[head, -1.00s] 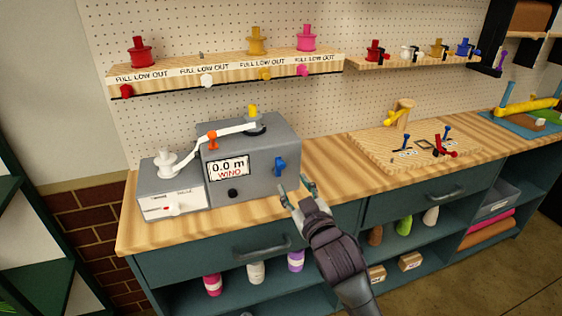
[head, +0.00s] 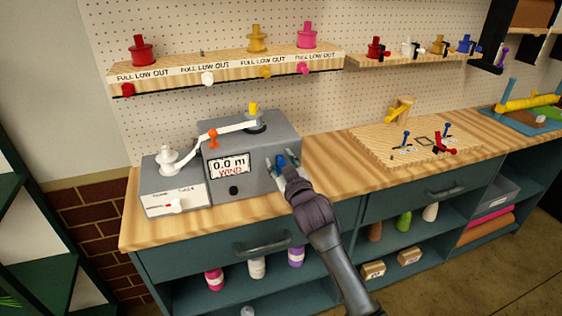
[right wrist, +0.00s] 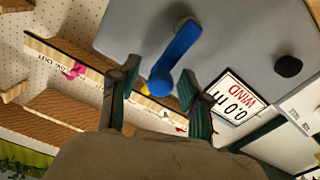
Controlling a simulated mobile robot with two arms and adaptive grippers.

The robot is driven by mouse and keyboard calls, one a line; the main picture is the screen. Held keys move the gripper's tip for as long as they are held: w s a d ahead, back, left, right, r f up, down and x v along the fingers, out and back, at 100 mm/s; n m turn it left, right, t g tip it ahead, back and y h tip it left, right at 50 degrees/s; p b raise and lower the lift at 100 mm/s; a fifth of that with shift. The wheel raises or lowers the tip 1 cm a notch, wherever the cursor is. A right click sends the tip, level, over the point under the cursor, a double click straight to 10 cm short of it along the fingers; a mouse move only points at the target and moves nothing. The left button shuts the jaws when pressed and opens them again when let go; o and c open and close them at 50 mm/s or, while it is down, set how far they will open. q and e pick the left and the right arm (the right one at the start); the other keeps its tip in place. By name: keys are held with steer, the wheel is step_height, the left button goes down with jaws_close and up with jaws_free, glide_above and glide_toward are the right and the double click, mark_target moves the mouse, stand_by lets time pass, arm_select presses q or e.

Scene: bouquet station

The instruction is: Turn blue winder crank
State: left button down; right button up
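The grey winder (head: 255,160) stands on the wooden counter, with a display reading "0.0 m WIND" (head: 229,166). Its blue crank (right wrist: 178,58) sticks out of the front face in the right wrist view; in the head view the crank (head: 282,161) is partly covered by my gripper. My right gripper (head: 281,160) is at the crank. In the right wrist view my right gripper (right wrist: 160,92) has its two fingers apart, one on each side of the crank's knob end, with gaps showing. My left gripper is not in view.
White ribbon runs from a white spool (head: 169,158) past an orange post (head: 213,138) to the winder's top. A wooden jig board (head: 385,150) lies to the right. A spool shelf (head: 225,70) hangs above. Bare counter (head: 330,180) lies between winder and board.

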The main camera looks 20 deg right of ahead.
jaws_close()
steer(key=shift+d+m, duration=0.25)
steer(key=shift+m, duration=0.35)
steer(key=shift+d+m+p, duration=0.2)
steer(key=shift+m+p, duration=0.2)
steer(key=shift+p, duration=0.05)
steer(key=m, duration=0.1)
steer(key=d+m+p, duration=0.1)
steer(key=m, duration=0.1)
steer(key=shift+d+f, duration=0.2)
steer(key=d+f+m, duration=0.1)
steer(key=f+m, duration=0.1)
steer(key=m, duration=0.3)
steer(key=f+m, duration=0.2)
steer(key=m, duration=0.2)
steer(key=d+f+m, duration=0.1)
steer(key=f+m, duration=0.1)
steer(key=m, duration=0.3)
steer(key=shift+d+m, duration=0.3)
steer(key=shift+d, duration=0.05)
steer(key=shift+a+f+m, duration=0.1)
steer(key=shift+f+m, duration=0.2)
steer(key=shift+m, duration=0.45)
steer(key=shift+a+f+m, duration=0.1)
steer(key=shift+f+m, duration=0.15)
steer(key=shift+m, duration=0.5)
